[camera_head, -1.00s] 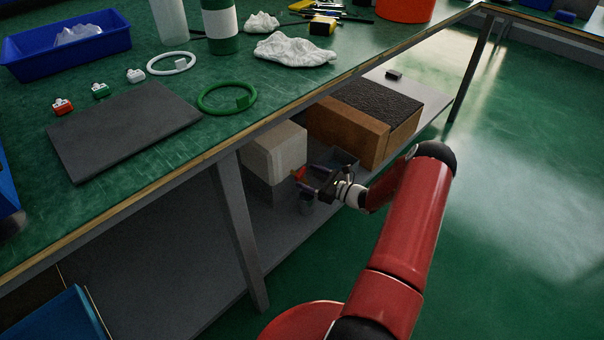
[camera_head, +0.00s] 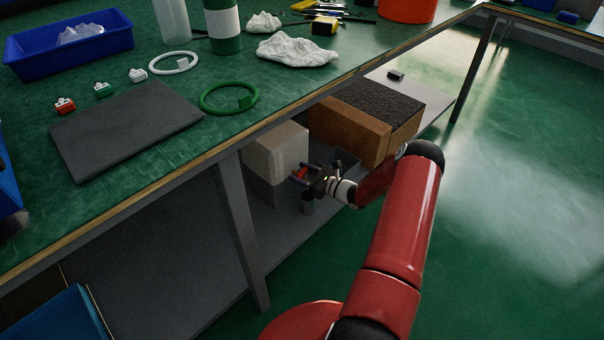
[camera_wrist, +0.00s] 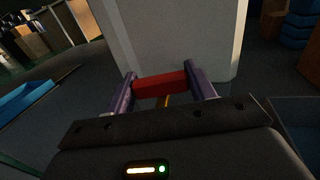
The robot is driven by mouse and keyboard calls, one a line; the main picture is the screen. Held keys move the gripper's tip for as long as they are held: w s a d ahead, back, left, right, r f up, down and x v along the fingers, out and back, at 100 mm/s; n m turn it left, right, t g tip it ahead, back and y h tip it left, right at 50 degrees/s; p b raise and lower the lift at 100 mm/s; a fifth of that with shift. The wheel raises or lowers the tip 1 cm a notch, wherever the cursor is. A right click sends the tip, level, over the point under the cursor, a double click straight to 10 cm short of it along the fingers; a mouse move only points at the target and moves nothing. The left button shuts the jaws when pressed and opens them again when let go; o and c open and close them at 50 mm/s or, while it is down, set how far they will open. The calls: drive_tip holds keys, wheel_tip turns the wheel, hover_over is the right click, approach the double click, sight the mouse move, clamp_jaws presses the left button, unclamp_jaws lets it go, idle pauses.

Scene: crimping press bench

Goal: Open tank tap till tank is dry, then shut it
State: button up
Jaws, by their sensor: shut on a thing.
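The tank (camera_head: 280,152) is a pale, boxy container on a grey block on the shelf under the bench. Its red tap handle (camera_wrist: 160,85) lies about level across the wrist view, between the two purple fingers. My gripper (camera_wrist: 162,88) is shut on this handle, one finger at each end. In the head view, my gripper (camera_head: 303,174) is at the tank's right front side. A thin yellow-orange strip (camera_wrist: 167,100) shows just below the handle; I cannot tell whether it is liquid or a tap part. The liquid level is not visible.
A brown box with a dark top (camera_head: 365,120) stands right of the tank on the shelf. The bench edge (camera_head: 215,150) overhangs the tank, and a grey bench leg (camera_head: 240,230) stands at left front. The green floor (camera_head: 510,220) at right is clear.

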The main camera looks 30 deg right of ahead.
drive_tip(key=shift+r+m+t+h+p, duration=0.15)
drive_tip(key=shift+m+t+h+p, duration=0.7)
drive_tip(key=shift+h, duration=0.35)
drive_tip(key=shift+m+h, duration=0.65)
drive_tip(key=shift+h, duration=0.25)
drive_tip(key=o, duration=1)
drive_tip(key=shift+s+d, duration=0.1)
drive_tip(key=v, duration=0.7)
drive_tip(key=shift+s+f, duration=0.25)
drive_tip(key=shift+s, duration=0.05)
